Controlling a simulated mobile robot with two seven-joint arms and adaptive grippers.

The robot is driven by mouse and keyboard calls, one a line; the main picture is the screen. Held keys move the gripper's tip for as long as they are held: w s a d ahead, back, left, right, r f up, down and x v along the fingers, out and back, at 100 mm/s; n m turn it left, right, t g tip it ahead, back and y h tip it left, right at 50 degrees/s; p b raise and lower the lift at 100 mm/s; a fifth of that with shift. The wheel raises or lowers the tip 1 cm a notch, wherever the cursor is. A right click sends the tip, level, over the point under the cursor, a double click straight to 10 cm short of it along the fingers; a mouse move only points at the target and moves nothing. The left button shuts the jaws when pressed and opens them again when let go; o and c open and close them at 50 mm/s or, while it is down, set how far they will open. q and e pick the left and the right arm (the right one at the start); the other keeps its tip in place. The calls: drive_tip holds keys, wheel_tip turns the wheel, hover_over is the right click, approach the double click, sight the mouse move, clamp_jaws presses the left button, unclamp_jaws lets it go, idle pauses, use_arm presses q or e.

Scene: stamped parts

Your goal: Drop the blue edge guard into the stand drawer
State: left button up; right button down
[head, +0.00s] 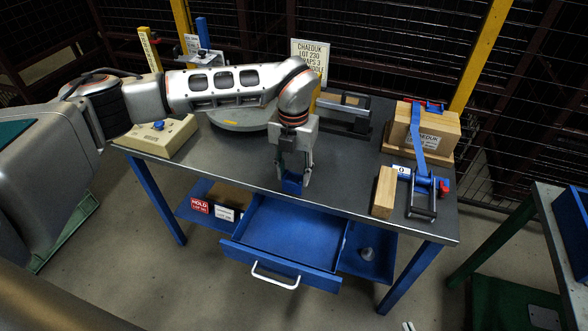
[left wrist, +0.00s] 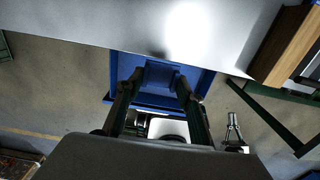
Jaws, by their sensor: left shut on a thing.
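My left gripper (head: 294,178) points down at the table's front edge in the head view. It is shut on the blue edge guard (head: 291,187), a small dark blue piece. In the left wrist view the guard (left wrist: 156,76) sits between the fingers, with the drawer behind it. The stand drawer (head: 290,232) is blue, pulled open under the table, with a white handle (head: 275,277). Its bare floor shows in the head view. The guard is above the drawer, near the table edge. Two pale tips, apparently my right gripper (head: 407,326), show at the bottom edge.
The grey table (head: 240,160) holds a beige box (head: 165,135), a round plate (head: 240,118), a wooden block (head: 384,192), a blue-strapped wooden box (head: 425,132) and a ratchet buckle (head: 421,195). A blue lower shelf (head: 368,265) flanks the drawer.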

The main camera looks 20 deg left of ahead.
sight(293, 179)
use_arm(q)
wheel_tip(293, 179, down, 4)
drive_tip(key=shift+f+b, duration=0.2)
drive_tip(key=shift+b, duration=1)
drive_tip(key=shift+f, duration=0.35)
drive_tip(key=shift+f+b, duration=0.2)
drive_tip(key=shift+b, duration=0.15)
drive_tip(key=shift+r, duration=0.1)
drive_tip(key=o, duration=1.2)
drive_tip(key=shift+c, duration=0.2)
drive_tip(key=shift+r, duration=0.1)
wheel_tip(293, 179, up, 12)
drive_tip(key=shift+f, duration=0.1)
